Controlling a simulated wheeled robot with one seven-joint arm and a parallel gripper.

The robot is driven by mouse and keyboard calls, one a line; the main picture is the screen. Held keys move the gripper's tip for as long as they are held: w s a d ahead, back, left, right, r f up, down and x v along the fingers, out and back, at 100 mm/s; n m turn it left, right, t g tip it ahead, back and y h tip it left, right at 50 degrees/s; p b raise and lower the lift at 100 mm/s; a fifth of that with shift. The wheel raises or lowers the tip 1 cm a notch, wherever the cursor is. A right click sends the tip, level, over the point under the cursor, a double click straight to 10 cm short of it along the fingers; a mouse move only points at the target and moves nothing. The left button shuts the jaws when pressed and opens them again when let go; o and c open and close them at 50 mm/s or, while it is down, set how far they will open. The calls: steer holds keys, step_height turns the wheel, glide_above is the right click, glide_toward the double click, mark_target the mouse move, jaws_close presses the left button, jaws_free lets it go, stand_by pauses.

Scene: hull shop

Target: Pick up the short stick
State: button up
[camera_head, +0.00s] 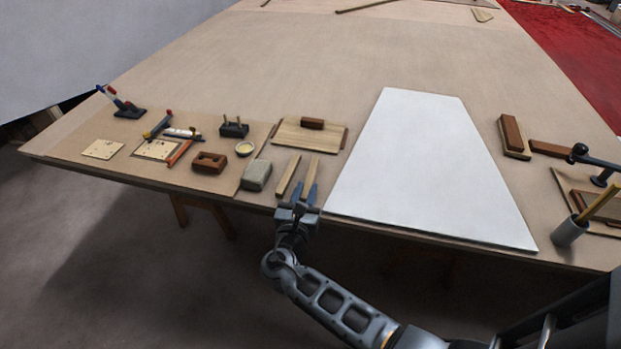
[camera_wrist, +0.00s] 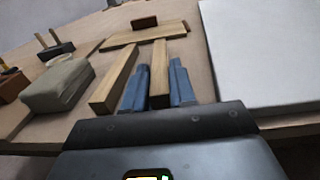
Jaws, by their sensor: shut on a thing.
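Two pale wooden sticks lie side by side near the table's front edge. The left-hand stick (camera_head: 288,176) also shows in the wrist view (camera_wrist: 115,80), just left of my fingers and apart from them. The right-hand stick (camera_head: 312,174) stands between my blue fingers in the wrist view (camera_wrist: 160,72). My gripper (camera_head: 305,188) is shut on this right-hand stick near its front end. The two look close in length, so I cannot tell surely which is the short one. Whether the held stick still rests on the table is unclear.
A grey-green block (camera_head: 256,176) lies left of the sticks. Behind them a wooden board (camera_head: 299,137) carries a small brown block (camera_head: 312,123). A large white sheet (camera_head: 420,180) lies close on the right. Clamps and small tools crowd the left; the table behind is mostly bare.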

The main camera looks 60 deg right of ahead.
jaws_close()
steer(key=shift+r, duration=0.1)
step_height(320, 180, up, 28)
steer(key=p, duration=0.3)
steer(key=w+a+f+n+t+y, duration=0.6)
steer(key=a+f+t, duration=0.2)
steer(key=s+a+f+n+t+y, duration=0.1)
steer(key=a+f+n+t+y, duration=0.2)
steer(key=a+f+n+y, duration=0.75)
steer(key=s+a+f+m, duration=0.2)
steer(key=a+f+m, duration=0.1)
steer(key=f, duration=0.7)
steer(key=shift+s+f, duration=0.15)
steer(key=shift+s, duration=0.05)
steer(key=shift+a, duration=0.25)
